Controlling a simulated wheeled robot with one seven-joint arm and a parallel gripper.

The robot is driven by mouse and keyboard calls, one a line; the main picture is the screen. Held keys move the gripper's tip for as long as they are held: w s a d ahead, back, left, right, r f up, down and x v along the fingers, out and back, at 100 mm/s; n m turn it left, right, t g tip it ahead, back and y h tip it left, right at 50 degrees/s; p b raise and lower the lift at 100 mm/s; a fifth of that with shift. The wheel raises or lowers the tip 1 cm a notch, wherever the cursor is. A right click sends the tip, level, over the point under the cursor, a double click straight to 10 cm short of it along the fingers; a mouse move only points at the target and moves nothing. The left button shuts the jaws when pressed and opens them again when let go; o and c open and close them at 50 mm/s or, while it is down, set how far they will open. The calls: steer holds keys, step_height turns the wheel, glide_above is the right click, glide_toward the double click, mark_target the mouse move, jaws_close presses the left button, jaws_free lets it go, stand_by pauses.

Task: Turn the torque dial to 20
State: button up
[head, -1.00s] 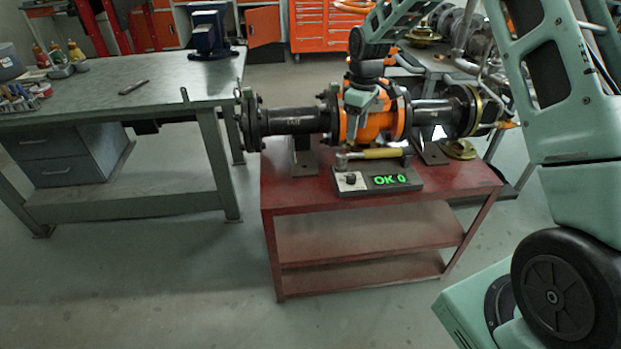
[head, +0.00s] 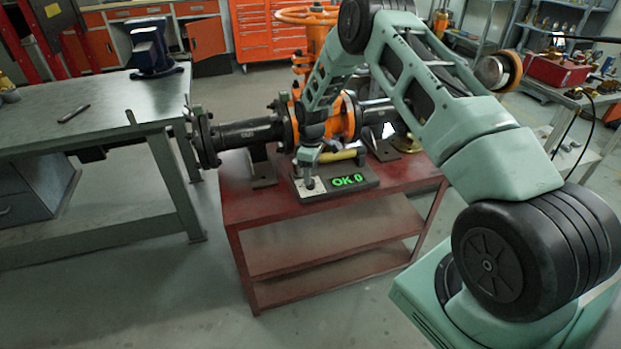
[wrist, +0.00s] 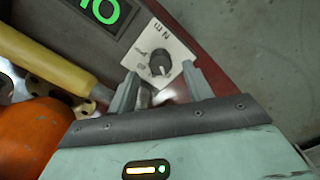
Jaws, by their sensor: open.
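The torque dial is a dark knob (wrist: 159,63) on a white numbered plate (wrist: 150,40) at one end of a dark box. The box's green display (head: 347,181) reads "OK 0" in the head view. My gripper (wrist: 157,85) is open, its two fingers just short of the knob and to either side of it in the wrist view. In the head view my gripper (head: 309,180) hangs over the plate and hides most of the knob. I cannot tell whether a finger touches it.
The box stands on a red cart (head: 400,185) in front of the orange valve body (head: 347,115). A tool with a yellow handle (wrist: 42,58) lies behind the box. A grey workbench (head: 60,115) is at left.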

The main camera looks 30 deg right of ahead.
steer(key=shift+f, duration=1.75)
steer(key=c, duration=1)
steer(key=shift+o, duration=0.2)
